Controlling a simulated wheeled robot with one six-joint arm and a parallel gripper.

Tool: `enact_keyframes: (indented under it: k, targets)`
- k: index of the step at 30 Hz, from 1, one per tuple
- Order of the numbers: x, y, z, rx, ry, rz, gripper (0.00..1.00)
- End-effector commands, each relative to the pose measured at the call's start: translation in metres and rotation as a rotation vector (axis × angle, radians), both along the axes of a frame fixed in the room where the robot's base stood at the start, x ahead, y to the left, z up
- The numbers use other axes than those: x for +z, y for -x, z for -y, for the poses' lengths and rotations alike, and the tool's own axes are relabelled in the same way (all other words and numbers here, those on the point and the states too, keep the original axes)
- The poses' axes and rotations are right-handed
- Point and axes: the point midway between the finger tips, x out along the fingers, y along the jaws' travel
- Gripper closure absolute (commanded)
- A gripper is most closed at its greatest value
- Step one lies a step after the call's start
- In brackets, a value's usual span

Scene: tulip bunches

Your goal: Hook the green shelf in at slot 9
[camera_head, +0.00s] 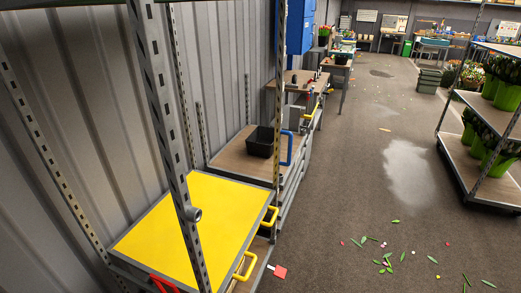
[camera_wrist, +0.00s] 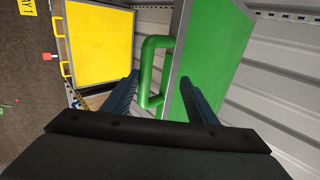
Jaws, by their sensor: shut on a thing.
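The green shelf (camera_wrist: 215,50) fills the upper right of the wrist view, tilted in the picture, with a grey rim. Its green handle (camera_wrist: 149,62) lies between the fingers of my gripper (camera_wrist: 160,78), which is shut on it. The green shelf and my gripper do not show in the head view. The slotted rack post (camera_head: 168,120) stands close in the head view, with more slotted posts behind. No slot number can be read. A yellow shelf (camera_head: 185,230) with yellow handles sits level between the posts; it also shows in the wrist view (camera_wrist: 100,40).
Below the yellow shelf, a red handle (camera_head: 163,284) shows. Behind it, a wooden-topped shelf (camera_head: 232,160) holds a black bin (camera_head: 260,141). A corrugated wall (camera_head: 80,100) closes the left side. A rack with tulip pots (camera_head: 505,95) stands at right. The floor between has scattered leaves.

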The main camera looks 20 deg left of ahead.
Motion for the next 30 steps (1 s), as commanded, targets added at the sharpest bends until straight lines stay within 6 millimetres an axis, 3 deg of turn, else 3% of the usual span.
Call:
enact_keyframes:
  k: [14,30]
  targets:
    - [0.005,0.001,0.000,0.001,-0.006,0.001,0.53]
    - [0.037,0.003,0.035,-0.001,-0.003,0.001,0.53]
